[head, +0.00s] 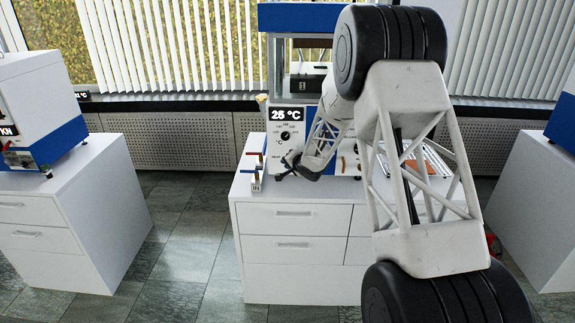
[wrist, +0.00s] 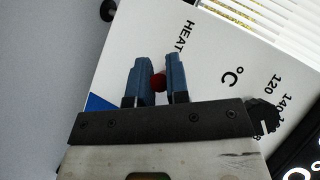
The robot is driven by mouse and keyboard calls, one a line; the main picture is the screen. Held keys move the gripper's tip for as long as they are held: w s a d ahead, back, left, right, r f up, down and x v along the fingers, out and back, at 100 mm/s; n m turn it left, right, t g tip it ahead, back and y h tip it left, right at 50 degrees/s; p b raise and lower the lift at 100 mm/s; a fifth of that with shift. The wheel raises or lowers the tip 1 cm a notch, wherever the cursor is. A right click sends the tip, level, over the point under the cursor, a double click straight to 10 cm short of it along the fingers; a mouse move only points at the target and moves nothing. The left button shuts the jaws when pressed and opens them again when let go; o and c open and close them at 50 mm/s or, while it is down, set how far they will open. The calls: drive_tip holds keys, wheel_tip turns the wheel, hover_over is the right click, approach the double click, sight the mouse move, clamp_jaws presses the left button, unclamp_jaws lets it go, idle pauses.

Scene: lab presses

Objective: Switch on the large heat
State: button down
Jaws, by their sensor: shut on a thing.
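The heat press (head: 298,17) stands on the middle cabinet, with a white front panel, a display (head: 287,114) that reads about 26 °C and a round temperature dial (head: 285,135). My gripper (head: 286,166) is at the lower left of this panel, partly hidden by my arm. In the wrist view my gripper (wrist: 159,60) has its blue fingers closed on a small round red switch (wrist: 158,83) beside the printed word HEAT. Much of the switch is hidden between the fingers, and I cannot tell its position.
My arm covers the right part of the press. Another press (head: 40,115) stands on a cabinet at the left. Tiled floor (head: 185,245) is open between the cabinets.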

drive_tip(key=shift+w+r+m+g+h, duration=0.1)
drive_tip(key=shift+r+m+g+h, duration=0.45)
drive_tip(key=shift+g, duration=0.85)
drive_tip(key=shift+w+r+m+g, duration=0.1)
drive_tip(key=shift+r+m+g, duration=0.15)
drive_tip(key=shift+g, duration=0.15)
drive_tip(key=c, duration=1.1)
unclamp_jaws()
drive_tip(key=v, duration=0.8)
drive_tip(key=shift+d, duration=0.1)
